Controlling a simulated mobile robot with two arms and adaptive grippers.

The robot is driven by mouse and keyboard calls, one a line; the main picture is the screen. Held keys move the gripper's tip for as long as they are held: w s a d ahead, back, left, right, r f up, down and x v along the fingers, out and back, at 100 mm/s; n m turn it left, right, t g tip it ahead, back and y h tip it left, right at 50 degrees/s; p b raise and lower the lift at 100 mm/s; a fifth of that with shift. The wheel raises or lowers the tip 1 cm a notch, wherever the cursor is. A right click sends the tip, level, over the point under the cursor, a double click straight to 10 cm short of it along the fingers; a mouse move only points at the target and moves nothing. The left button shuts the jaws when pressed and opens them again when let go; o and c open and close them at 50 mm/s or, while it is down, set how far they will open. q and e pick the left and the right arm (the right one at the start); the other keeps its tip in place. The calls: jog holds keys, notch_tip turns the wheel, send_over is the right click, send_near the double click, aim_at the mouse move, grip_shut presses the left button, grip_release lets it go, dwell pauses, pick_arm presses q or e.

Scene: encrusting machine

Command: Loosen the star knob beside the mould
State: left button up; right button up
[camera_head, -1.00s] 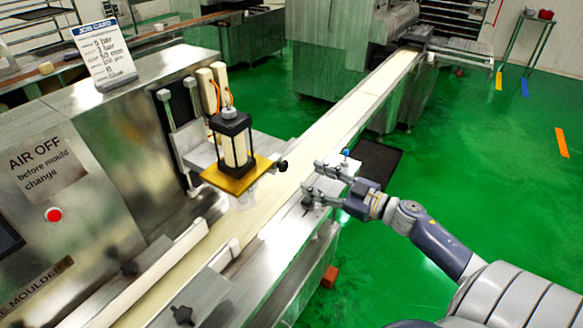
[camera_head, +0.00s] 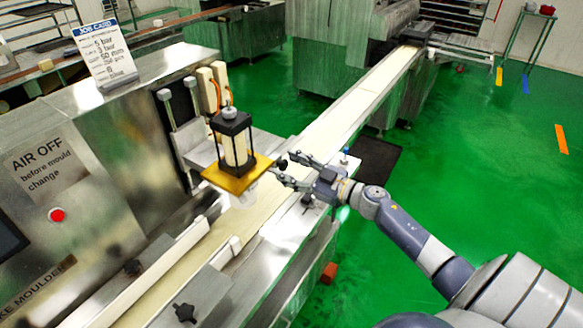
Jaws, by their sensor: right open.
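The mould (camera_head: 233,140) is a cream block in a black frame on a yellow plate (camera_head: 226,182), held on the machine's front above the belt. The dark star knob (camera_head: 281,164) sticks out at the plate's right side. My right gripper (camera_head: 283,168) is open, its two fingers pointing left at the knob, one finger above it and one below. The knob shows at or just beyond the fingertips; I cannot tell whether they touch it. My left gripper does not show.
The pale conveyor belt (camera_head: 310,141) runs from the lower left to the far right. Another dark knob (camera_head: 184,312) sits on the near rail. A job card (camera_head: 104,54) stands on the machine, which has a red button (camera_head: 57,215).

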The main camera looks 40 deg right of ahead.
jog(key=c, duration=1.1)
jog(key=shift+o, duration=0.2)
jog(key=shift+n, duration=0.3)
jog(key=n, duration=0.3)
jog(key=shift+f, duration=0.1)
jog(key=n+b, duration=0.1)
jog(key=n, duration=0.3)
jog(key=shift+a+f+n+b, duration=0.1)
jog(key=shift+f+n+b, duration=0.05)
jog(key=shift+n+b, duration=0.2)
jog(key=n+b, duration=0.3)
jog(key=n, duration=0.3)
jog(key=shift+f, duration=0.2)
jog(key=n+b, duration=0.3)
jog(key=n, duration=0.3)
jog(key=shift+n, duration=0.35)
